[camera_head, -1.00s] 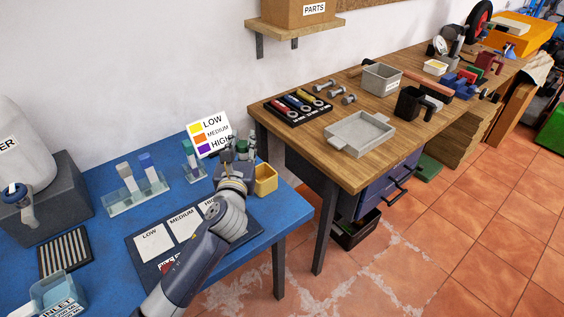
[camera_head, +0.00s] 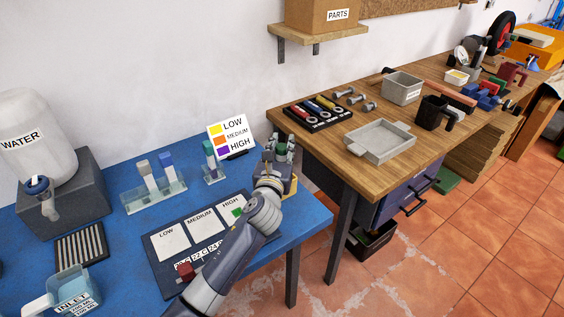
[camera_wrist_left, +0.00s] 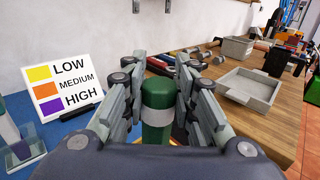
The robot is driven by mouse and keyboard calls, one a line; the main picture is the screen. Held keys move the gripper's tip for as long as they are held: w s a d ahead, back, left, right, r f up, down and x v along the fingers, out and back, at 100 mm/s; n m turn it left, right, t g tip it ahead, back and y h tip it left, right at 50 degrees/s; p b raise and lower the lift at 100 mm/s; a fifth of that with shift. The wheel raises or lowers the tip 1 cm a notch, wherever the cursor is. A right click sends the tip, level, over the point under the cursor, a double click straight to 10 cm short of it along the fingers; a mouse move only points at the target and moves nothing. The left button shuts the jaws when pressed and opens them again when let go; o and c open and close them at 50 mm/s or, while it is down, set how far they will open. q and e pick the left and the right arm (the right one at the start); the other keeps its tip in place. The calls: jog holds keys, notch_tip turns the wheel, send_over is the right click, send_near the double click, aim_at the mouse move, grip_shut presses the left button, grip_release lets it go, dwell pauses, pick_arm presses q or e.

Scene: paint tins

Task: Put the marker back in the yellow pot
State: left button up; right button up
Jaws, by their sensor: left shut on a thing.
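My left gripper (camera_head: 280,150) is shut on the green marker (camera_wrist_left: 157,110), which stands upright between the fingers in the left wrist view. A grey band crosses the marker below its green top, and its lower end is hidden. The yellow pot (camera_head: 291,188) is at the right end of the blue table in the head view. It is mostly hidden behind my left gripper, which appears above or in front of it. I cannot tell whether the marker's lower end is inside the pot. My right gripper is not in view.
The LOW/MEDIUM/HIGH sign (camera_head: 231,137) stands left of the gripper, near a small clear holder (camera_head: 213,175). A dark card mat (camera_head: 170,270) lies in front. The wooden bench (camera_head: 335,160) with a grey tray (camera_head: 381,142) is to the right, across a gap.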

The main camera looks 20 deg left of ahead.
aim_at(282, 160)
pick_arm(q)
notch_tip(282, 160, down, 4)
jog(key=shift+r+b, duration=0.1)
jog(key=shift+b, duration=0.3)
jog(key=shift+f, duration=0.35)
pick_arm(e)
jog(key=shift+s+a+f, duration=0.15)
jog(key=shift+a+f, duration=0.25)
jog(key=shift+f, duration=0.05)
pick_arm(q)
jog(key=shift+f, duration=0.15)
jog(key=o, duration=1.1)
jog(key=shift+c, duration=0.2)
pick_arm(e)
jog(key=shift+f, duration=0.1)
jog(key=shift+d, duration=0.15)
